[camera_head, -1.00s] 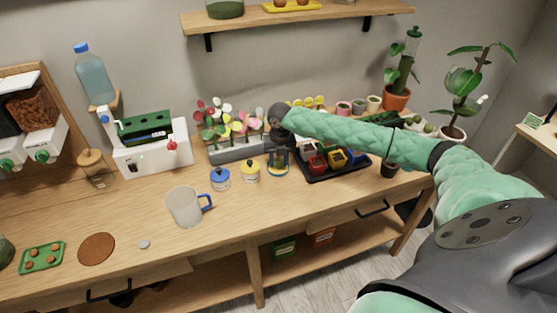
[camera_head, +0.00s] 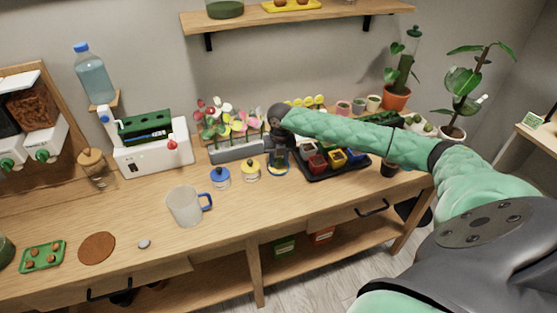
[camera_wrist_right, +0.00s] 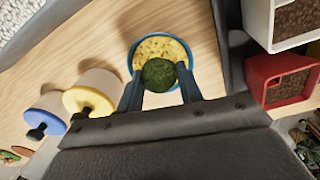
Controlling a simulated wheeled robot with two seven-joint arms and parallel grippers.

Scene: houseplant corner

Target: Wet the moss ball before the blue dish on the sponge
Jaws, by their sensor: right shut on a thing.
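The moss ball (camera_wrist_right: 158,73) is a dark green, rough ball held between the fingertips of my right gripper (camera_wrist_right: 160,84) in the right wrist view. The blue dish (camera_wrist_right: 131,59) lies beyond it, with a pale yellow speckled sponge (camera_wrist_right: 160,46) inside. The ball overlaps the near part of the sponge; whether it touches is unclear. In the head view my right gripper (camera_head: 279,157) points down over the blue dish (camera_head: 279,174), and I cannot make out the ball there. My left gripper does not show.
A blue-lidded jar (camera_head: 220,179) and a yellow-lidded jar (camera_head: 251,171) stand left of the dish. A black tray of coloured pots (camera_head: 322,173) is close on the right, and a planter (camera_head: 236,151) is behind. A mug (camera_head: 184,208) stands front left. The table in front is clear.

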